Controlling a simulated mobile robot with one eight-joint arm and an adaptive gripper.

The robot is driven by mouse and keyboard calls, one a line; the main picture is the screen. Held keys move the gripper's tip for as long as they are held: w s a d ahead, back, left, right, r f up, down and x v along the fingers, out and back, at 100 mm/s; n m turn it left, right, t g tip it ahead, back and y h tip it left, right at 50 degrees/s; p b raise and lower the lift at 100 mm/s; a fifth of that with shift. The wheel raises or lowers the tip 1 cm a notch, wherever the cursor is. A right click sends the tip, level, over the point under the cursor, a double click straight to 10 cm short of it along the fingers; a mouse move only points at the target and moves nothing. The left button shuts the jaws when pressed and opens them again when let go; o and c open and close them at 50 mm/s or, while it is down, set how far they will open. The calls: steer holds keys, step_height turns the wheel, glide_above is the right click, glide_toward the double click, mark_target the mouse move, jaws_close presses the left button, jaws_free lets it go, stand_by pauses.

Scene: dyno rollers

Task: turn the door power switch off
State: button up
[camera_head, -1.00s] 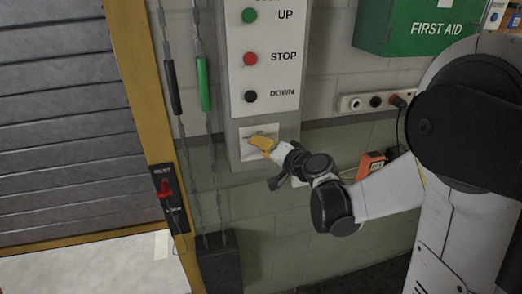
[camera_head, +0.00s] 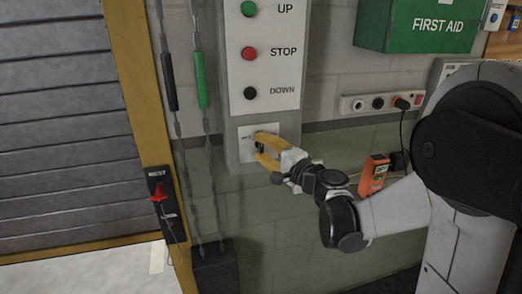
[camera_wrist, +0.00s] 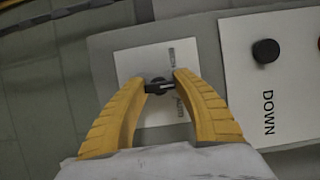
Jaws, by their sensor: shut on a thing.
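The door power switch is a small black rotary handle (camera_wrist: 160,86) on a pale plate (camera_wrist: 128,62), below the door buttons on the grey control box. In the head view the plate (camera_head: 246,131) is partly hidden by my fingers. My gripper (camera_head: 263,149) has yellow fingers and reaches the plate from the right. In the wrist view its two fingertips (camera_wrist: 161,83) stand on either side of the black handle and are shut on it. The handle lies nearly level across the fingers in that view. The small labels on the plate are too blurred to read.
The grey control box above has a green UP button (camera_head: 249,9), a red STOP button (camera_head: 249,53) and a black DOWN button (camera_head: 250,93). Chains hang to its left, beside the yellow door frame. A socket strip (camera_head: 380,103) and an orange device (camera_head: 373,174) are to the right.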

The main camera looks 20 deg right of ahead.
stand_by(0.5)
steer(key=o, duration=1.2)
steer(key=v, duration=1.2)
steer(key=shift+a, duration=0.1)
